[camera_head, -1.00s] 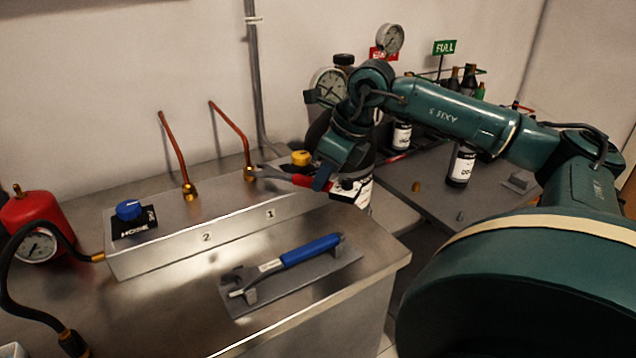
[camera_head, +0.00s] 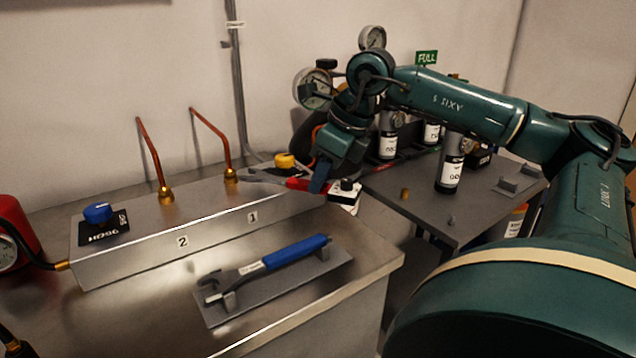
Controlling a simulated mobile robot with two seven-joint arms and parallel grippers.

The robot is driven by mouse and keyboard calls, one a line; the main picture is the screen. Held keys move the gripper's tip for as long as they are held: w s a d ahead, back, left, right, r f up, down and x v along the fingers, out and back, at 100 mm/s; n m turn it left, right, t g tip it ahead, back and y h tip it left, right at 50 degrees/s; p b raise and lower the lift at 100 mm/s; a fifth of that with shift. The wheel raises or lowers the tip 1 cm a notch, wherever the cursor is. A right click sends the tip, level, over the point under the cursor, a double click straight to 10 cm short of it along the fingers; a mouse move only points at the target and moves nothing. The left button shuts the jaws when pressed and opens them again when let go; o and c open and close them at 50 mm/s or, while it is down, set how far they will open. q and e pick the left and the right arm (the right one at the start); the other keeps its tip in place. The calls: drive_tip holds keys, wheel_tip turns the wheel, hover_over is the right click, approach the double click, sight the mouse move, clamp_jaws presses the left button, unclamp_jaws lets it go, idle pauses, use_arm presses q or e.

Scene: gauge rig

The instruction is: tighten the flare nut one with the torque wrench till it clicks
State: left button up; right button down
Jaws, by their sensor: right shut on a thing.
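Flare nut one (camera_head: 231,176) is a brass nut under the right-hand copper pipe, behind the "1" label on the metal block. My right gripper (camera_head: 320,180) is shut on a red-handled wrench (camera_head: 297,184), just right of the block. The wrench's grey head points left towards nut one; I cannot tell if its jaw is around the nut or just beside it. A blue-handled wrench (camera_head: 290,252) lies on a grey cradle (camera_head: 315,278) on the bench. I cannot tell from its look which wrench is the torque wrench. My left gripper is out of view.
A second brass nut (camera_head: 166,195) and pipe stand behind the "2" label. A blue knob (camera_head: 98,213) and a yellow knob (camera_head: 285,161) sit on the block (camera_head: 190,242). A grey side table (camera_head: 415,215) holds labelled bottles. The bench front is clear.

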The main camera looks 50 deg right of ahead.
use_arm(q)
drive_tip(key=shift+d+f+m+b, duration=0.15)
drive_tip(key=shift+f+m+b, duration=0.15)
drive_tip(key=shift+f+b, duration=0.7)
use_arm(e)
drive_tip(key=shift+s+d, duration=0.1)
drive_tip(key=shift+s, duration=0.35)
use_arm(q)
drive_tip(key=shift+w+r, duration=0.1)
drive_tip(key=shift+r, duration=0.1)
use_arm(e)
drive_tip(key=shift+r, duration=0.1)
drive_tip(key=shift+r+p, duration=2.2)
drive_tip(key=shift+r, duration=0.05)
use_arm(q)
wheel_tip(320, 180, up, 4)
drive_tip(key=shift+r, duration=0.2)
